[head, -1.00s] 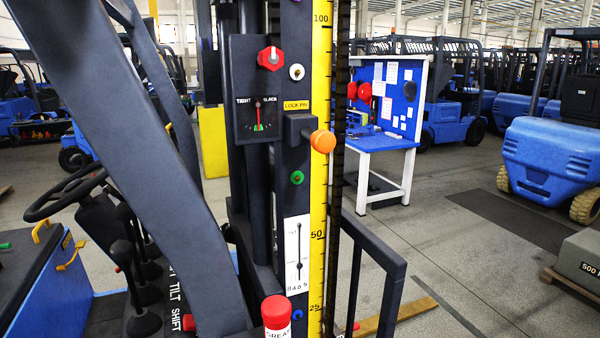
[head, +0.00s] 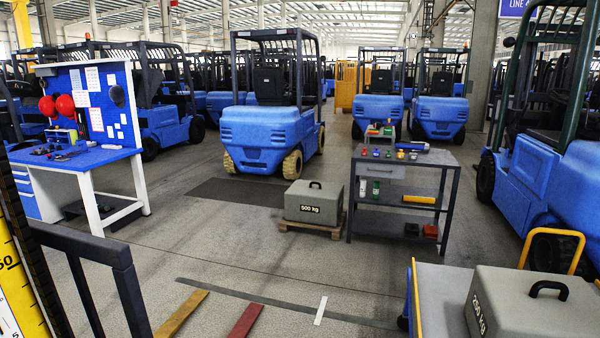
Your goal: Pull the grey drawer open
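The grey drawer (head: 381,171) is in the head view, right of centre and some way off. It sits under the top of a dark metal cart (head: 432,157), at its left side. Its light grey front looks flush with the cart, so it appears shut. A small dark handle seems to be on the front, too small to make out well. Neither of my grippers is in view.
A 500 kg weight (head: 313,202) on a wooden pallet stands left of the cart. A trolley (head: 432,290) with a 250 kg weight (head: 530,302) fills the lower right. Blue forklifts (head: 268,135) stand behind. Open floor lies in front of the cart.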

